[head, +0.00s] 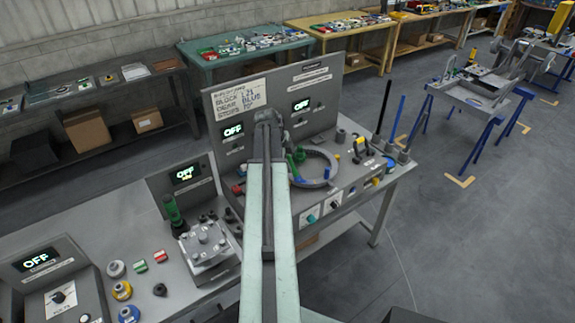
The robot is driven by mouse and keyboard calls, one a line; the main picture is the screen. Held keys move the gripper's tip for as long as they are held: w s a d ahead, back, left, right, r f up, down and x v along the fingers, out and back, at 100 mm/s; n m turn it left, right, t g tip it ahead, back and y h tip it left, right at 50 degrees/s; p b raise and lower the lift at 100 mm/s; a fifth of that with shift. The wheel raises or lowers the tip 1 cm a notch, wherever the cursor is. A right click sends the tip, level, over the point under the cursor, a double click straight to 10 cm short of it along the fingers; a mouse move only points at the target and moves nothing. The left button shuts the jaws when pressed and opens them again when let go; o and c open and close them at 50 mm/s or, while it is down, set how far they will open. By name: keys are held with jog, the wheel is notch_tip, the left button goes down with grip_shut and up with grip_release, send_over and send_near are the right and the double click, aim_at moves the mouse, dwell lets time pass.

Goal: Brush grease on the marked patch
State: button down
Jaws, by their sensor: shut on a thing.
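My arm reaches up the middle of the head view, and my gripper (287,146) hangs at its far end over the bench, partly hidden by my own links. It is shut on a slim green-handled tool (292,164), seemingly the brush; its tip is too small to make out. A blue piece (298,181) shows just below the tool; I cannot tell whether they touch. A grey ring-shaped part (328,172) lies to the right of the tool. I cannot make out a marked patch or grease.
The bench has an upright panel (325,85) with displays reading OFF and a handwritten note (240,100). A grey block fixture (207,243) and small coloured parts stand at left. Tall black (384,105) and blue (397,120) rods rise at right.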

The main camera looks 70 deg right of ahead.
jog(key=shift+s, duration=3)
jog(key=w, duration=0.6)
jog(key=shift+w, duration=0.35)
jog(key=shift+a, duration=0.1)
notch_tip(320, 180, up, 6)
jog(key=p, duration=0.6)
notch_tip(320, 180, up, 3)
jog(key=p, duration=0.3)
